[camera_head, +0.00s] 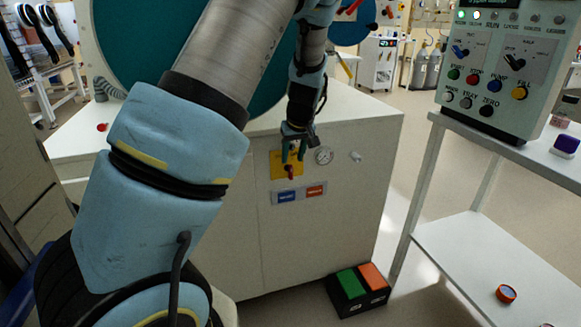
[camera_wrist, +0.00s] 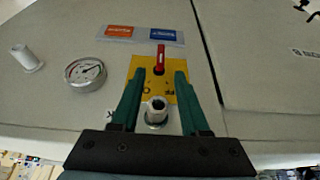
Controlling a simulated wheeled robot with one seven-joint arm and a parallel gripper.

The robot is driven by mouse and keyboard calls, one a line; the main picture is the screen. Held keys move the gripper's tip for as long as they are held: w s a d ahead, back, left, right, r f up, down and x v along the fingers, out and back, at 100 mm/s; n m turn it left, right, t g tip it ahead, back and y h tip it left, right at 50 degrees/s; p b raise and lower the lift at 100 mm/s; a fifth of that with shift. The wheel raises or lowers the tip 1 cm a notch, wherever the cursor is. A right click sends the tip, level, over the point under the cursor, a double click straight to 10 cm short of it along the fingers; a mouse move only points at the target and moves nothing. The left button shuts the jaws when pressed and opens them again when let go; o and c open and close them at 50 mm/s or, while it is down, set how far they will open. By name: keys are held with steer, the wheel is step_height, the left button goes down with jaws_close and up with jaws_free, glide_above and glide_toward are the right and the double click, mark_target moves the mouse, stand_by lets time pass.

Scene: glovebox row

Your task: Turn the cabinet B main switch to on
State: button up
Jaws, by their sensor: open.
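The main switch is a red handle (camera_head: 289,171) on a yellow plate (camera_head: 278,160) on the front of a white cabinet (camera_head: 345,190). In the wrist view the red handle (camera_wrist: 160,58) lies just beyond the fingertips, pointing away from my gripper; in the head view it points downward. My gripper (camera_wrist: 159,75) is open, its two teal fingers over the yellow plate (camera_wrist: 146,68), one on each side of the handle's line. Nothing is held. In the head view my gripper (camera_head: 294,152) partly covers the plate. The plate's markings are too small or covered to read.
A round gauge (camera_head: 323,155) and a pale knob (camera_head: 356,156) sit right of the switch. A blue and orange label strip (camera_head: 300,194) is below. A green and orange pedal box (camera_head: 359,289) stands on the floor. A control panel (camera_head: 495,70) stands on the table at right.

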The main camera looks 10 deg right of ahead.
mark_target(291, 166)
steer(key=shift+x, duration=2.75)
steer(key=shift+c, duration=0.2)
jaws_close()
